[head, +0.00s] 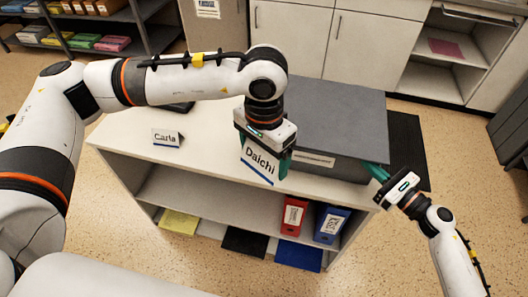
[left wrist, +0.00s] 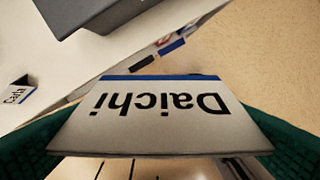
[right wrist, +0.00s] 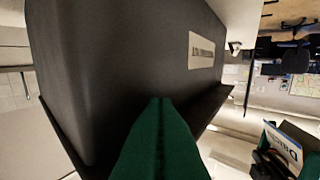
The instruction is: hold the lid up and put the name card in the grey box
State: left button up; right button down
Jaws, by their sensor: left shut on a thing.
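The name card "Daichi" (head: 260,161) is white with a blue stripe. My left gripper (head: 262,155) is shut on it and holds it up in front of the grey box (head: 345,168). In the left wrist view the card (left wrist: 160,118) lies between the green fingers, its lettering upside down. The box stands on the cabinet top, its lid (head: 335,110) lying over it. My right gripper (head: 373,170) has its green fingers together at the box's front right corner. In the right wrist view the fingertips (right wrist: 160,100) are near the lid's rim (right wrist: 215,112); contact is unclear.
Another name card, "Carla" (head: 167,137), stands on the left of the white cabinet top (head: 125,125). A red binder (head: 292,215) and a blue binder (head: 331,224) stand on the shelf below. A dark mat (head: 408,140) lies right of the box.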

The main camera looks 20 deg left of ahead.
aim_at(377, 159)
jog(key=shift+r, duration=1.9)
jog(key=shift+w+r, duration=0.15)
jog(key=shift+r, duration=0.7)
jog(key=shift+w+r, duration=0.15)
jog(key=shift+r, duration=0.7)
jog(key=shift+w+r, duration=0.25)
jog(key=shift+r, duration=0.65)
jog(key=shift+w+r, duration=0.2)
jog(key=shift+r, duration=0.65)
